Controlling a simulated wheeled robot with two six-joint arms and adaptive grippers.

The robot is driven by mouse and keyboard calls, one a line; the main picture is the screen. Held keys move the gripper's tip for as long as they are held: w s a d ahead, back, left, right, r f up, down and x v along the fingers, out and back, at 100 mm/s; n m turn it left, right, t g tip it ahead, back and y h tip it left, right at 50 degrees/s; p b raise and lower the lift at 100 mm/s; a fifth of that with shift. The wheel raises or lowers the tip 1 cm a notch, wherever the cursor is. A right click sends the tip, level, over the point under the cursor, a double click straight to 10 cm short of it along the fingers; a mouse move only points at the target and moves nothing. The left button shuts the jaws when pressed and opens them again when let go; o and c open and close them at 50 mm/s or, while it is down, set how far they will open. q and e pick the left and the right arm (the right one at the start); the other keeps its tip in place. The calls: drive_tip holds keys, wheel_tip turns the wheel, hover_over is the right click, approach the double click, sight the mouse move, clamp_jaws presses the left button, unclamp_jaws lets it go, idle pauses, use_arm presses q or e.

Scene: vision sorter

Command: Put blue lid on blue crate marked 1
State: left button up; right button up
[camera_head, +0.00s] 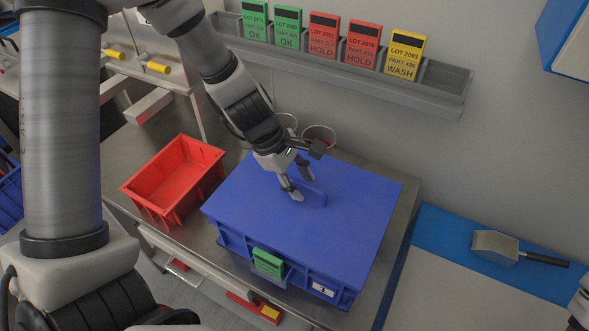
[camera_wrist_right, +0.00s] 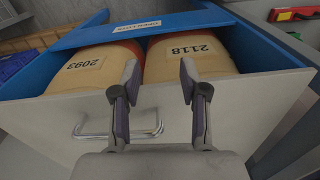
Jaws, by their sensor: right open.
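The blue crate (camera_head: 330,272) stands on the metal bench in the head view, with a white label marked 1 on its front. The blue lid (camera_head: 352,206) lies on top of it and looks level, covering the crate's opening. A raised blue handle (camera_head: 314,194) stands on the lid. My left gripper (camera_head: 299,186) is at this handle, its fingers apart, one in front of it and one behind. Contact with the handle is hard to tell. My right gripper (camera_wrist_right: 159,80) is open and empty in the right wrist view.
A red crate (camera_head: 175,178) stands left of the blue crate. A rail (camera_head: 345,62) with several lot cards hangs behind. A metal scoop (camera_head: 497,247) lies at right. The right wrist view shows an open drawer (camera_wrist_right: 240,115) holding containers labelled 2093 (camera_wrist_right: 85,78) and 2118 (camera_wrist_right: 175,55).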

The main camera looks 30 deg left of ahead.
use_arm(q)
drive_tip(key=v, duration=1.2)
drive_tip(key=shift+w+f, duration=0.1)
drive_tip(key=shift+w, duration=0.05)
